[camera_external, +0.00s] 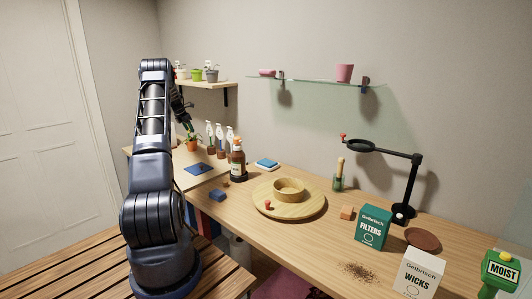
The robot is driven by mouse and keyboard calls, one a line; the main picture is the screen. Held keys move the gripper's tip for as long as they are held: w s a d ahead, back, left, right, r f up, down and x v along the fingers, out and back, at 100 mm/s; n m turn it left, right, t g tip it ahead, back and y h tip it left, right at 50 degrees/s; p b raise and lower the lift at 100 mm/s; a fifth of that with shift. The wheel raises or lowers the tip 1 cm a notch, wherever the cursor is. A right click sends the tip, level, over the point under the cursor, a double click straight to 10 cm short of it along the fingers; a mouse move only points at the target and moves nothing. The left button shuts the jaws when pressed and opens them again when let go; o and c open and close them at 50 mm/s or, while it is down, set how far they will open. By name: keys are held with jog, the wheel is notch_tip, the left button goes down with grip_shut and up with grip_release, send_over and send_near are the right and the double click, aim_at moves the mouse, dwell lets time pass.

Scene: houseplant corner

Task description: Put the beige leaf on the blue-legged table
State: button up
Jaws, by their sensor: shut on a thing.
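My gripper (187,122) is small and dark in this view, at the end of my raised arm, just above a plant in an orange pot (193,145). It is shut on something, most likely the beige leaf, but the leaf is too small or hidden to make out. Two wooden tabletops meet here: a farther one at the left with a dark blue mat (198,169), and a long nearer one (285,236). A blue upright (190,214) shows under the edge where they meet; I cannot tell for sure which table has blue legs.
Several white-topped bottles (219,138) stand right of the plant, with a brown bottle (237,163) nearer. A round wooden tray (312,208) with a bowl (289,188), boxes (372,227) and a black lamp-like stand (411,185) occupy the long table. A shelf (218,85) with pots hangs above.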

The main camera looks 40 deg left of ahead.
aim_at(194, 161)
notch_tip(194, 161, down, 20)
jog(key=shift+r, duration=0.15)
dwell(0.5)
jog(key=o, duration=0.9)
jog(key=shift+o, duration=0.2)
jog(key=v, duration=1.2)
